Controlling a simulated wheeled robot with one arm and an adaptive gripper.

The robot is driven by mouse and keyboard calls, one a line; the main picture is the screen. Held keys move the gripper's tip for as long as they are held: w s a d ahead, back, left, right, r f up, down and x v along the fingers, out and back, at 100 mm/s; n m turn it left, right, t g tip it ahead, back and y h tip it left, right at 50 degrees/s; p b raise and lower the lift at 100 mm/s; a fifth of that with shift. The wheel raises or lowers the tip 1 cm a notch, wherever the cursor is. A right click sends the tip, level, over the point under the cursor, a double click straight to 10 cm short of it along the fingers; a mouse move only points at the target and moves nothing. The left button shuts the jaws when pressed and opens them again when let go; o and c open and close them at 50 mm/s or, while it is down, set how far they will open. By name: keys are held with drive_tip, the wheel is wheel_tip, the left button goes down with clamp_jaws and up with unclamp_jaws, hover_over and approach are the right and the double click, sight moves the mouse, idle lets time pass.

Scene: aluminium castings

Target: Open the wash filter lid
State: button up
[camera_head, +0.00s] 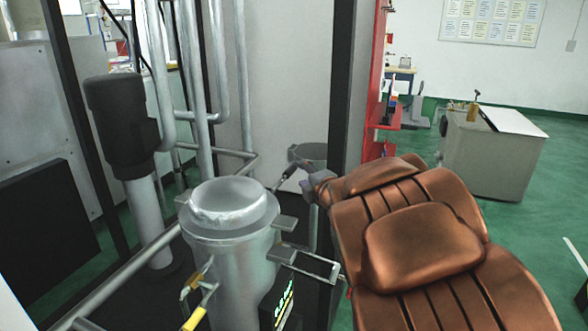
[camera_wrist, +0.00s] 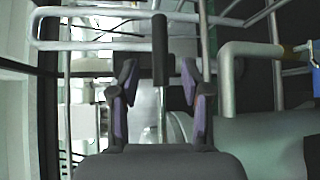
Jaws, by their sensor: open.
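The wash filter (camera_head: 228,262) is an upright silver cylinder in the head view. Its round metal lid (camera_head: 232,203) lies closed on top. A thin handle with a dark grip (camera_head: 289,171) sticks out from the lid's right side, slanting up. My gripper (camera_head: 306,180) is at the grip's outer end, right of the lid. In the wrist view my gripper (camera_wrist: 160,82) is open, with the black grip (camera_wrist: 160,45) between its purple-padded fingers and a gap on each side. No clear contact shows. The arm hides part of the gripper in the head view.
Silver pipes (camera_head: 215,70) and a black motor (camera_head: 122,125) stand left of the filter. A dark frame post (camera_head: 343,80) rises close behind my gripper. A metal bracket (camera_head: 305,265) juts out below it.

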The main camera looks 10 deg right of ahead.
sight(293, 167)
drive_tip(key=shift+p+x, duration=0.35)
drive_tip(key=shift+x, duration=3.35)
clamp_jaws()
